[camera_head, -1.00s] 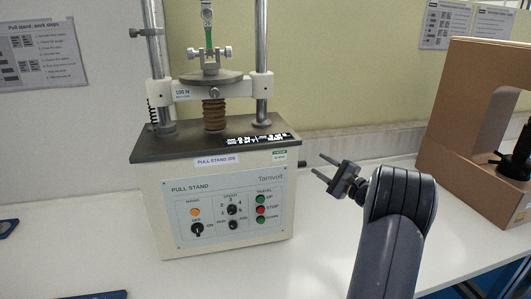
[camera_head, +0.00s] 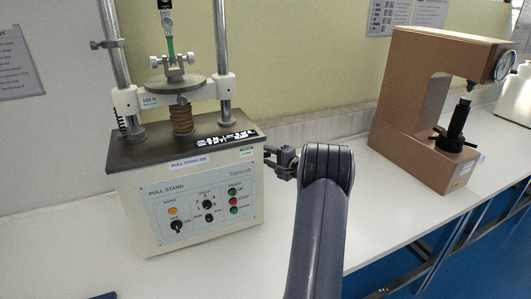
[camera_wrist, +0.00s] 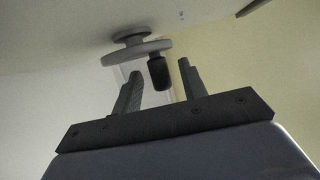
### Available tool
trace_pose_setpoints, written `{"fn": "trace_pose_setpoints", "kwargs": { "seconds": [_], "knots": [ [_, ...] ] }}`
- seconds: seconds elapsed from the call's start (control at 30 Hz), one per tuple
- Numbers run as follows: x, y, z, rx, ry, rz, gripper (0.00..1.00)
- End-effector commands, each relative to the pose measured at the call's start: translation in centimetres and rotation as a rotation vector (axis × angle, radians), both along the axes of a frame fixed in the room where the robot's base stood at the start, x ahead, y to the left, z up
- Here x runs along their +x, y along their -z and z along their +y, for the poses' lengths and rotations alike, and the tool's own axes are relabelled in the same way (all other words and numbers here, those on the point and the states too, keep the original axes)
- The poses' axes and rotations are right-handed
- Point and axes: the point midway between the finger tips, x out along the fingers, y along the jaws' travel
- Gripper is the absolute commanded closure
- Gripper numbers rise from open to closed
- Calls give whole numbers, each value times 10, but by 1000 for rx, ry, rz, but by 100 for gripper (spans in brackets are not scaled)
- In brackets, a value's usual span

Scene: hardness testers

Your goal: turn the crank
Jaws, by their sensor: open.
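The crank shows in the wrist view as a grey round disc (camera_wrist: 135,50) on a hub, with a short black handle (camera_wrist: 160,74) sticking out from its rim. My gripper (camera_wrist: 158,68) is open and empty. In the wrist view the handle appears between its two fingertips; I cannot tell whether either finger touches it. In the head view my gripper (camera_head: 272,163) is close to the right side of the white pull stand (camera_head: 160,208). The crank cannot be made out in the head view.
A brown tester (camera_head: 412,110) with a dial and a black spindle (camera_head: 456,125) stands to the right. A white bench (camera_head: 380,215) carries both machines, with free surface between them. A blue object lies at the bench's front left.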

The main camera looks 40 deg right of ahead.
Motion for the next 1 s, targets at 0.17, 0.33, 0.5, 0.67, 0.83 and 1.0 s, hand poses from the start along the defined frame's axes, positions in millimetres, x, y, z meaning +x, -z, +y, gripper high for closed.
{"fn": "trace_pose_setpoints", "kwargs": {
  "seconds": [0.17, 0.33, 0.5, 0.67, 0.83, 1.0],
  "knots": [
    [14, 0, 3, 0, -1, -1, 60],
    [16, 1, 3, 1, 0, -1, 60],
    [16, 1, 3, 1, 0, -1, 63],
    [16, 1, 3, 1, 0, -1, 76],
    [16, 1, 3, 1, 0, -1, 90],
    [16, 1, 3, 1, 0, -1, 100]
  ]
}}
